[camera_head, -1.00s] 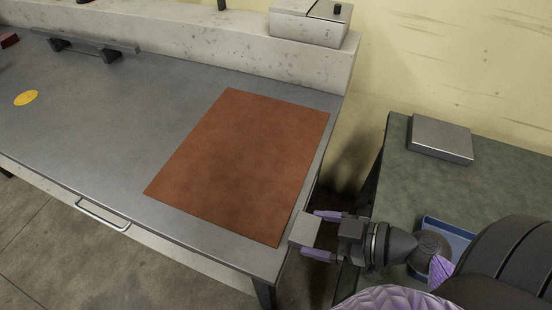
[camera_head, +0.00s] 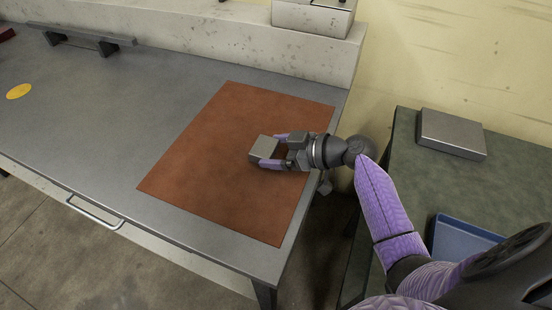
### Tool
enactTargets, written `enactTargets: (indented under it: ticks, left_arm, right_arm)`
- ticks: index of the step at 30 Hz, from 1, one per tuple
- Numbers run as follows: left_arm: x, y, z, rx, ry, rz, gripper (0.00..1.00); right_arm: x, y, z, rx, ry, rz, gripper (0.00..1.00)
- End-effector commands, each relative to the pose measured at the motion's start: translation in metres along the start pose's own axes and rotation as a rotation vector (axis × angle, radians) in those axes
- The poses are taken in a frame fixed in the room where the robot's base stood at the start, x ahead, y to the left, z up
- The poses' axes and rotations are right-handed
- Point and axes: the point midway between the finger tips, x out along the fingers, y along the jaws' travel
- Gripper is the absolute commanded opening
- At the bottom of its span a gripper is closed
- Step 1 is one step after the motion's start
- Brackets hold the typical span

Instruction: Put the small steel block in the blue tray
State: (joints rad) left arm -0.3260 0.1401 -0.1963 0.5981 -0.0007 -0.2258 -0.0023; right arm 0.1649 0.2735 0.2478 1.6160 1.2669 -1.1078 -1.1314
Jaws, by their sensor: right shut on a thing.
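The small steel block (camera_head: 263,147) is a grey cube held between the purple fingertips of my right gripper (camera_head: 268,150). That gripper is shut on it, over the brown mat (camera_head: 215,185). I cannot tell whether the block touches the mat or hangs above it. The blue tray (camera_head: 458,240) lies on the green-topped table at the lower right, partly hidden by my right arm. The visible part of the tray is empty. My left gripper is not in view.
A larger flat steel block (camera_head: 452,134) lies on the green table (camera_head: 400,165) behind the tray. A gap separates this table from the grey bench (camera_head: 110,130). A yellow disc (camera_head: 19,91) lies at the bench's left. A concrete ledge (camera_head: 210,45) runs along the back.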

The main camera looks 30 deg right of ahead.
Motion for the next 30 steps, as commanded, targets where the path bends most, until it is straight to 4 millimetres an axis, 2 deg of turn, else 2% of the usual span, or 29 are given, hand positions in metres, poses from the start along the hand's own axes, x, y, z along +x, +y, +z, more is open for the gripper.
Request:
enactTargets:
  ticks: [1,2,11,12,13,20,22,30]
  left_arm:
    - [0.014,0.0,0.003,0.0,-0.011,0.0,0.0]
    - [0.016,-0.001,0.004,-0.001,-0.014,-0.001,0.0]
    - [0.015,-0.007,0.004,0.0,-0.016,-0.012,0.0]
    - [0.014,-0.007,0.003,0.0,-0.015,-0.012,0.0]
    - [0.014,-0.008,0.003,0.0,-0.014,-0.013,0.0]
    - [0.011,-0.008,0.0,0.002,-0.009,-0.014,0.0]
    - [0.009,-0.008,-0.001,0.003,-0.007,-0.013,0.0]
    - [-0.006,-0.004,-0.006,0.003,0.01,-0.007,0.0]
  right_arm:
    - [0.007,0.0,0.016,0.004,-0.001,-0.001,0.0]
    - [0.008,-0.001,0.02,0.004,-0.001,-0.001,0.0]
    - [0.007,-0.001,0.018,0.0,0.001,0.0,0.0]
    - [0.007,-0.001,0.018,0.001,-0.001,-0.001,0.96]
    - [0.007,-0.001,0.018,0.001,-0.001,-0.001,1.0]
    - [0.006,-0.001,0.015,0.0,0.0,0.0,1.0]
    - [-0.003,0.0,0.015,0.0,-0.001,0.002,1.0]
    - [-0.078,-0.001,0.014,-0.002,-0.004,0.001,1.0]
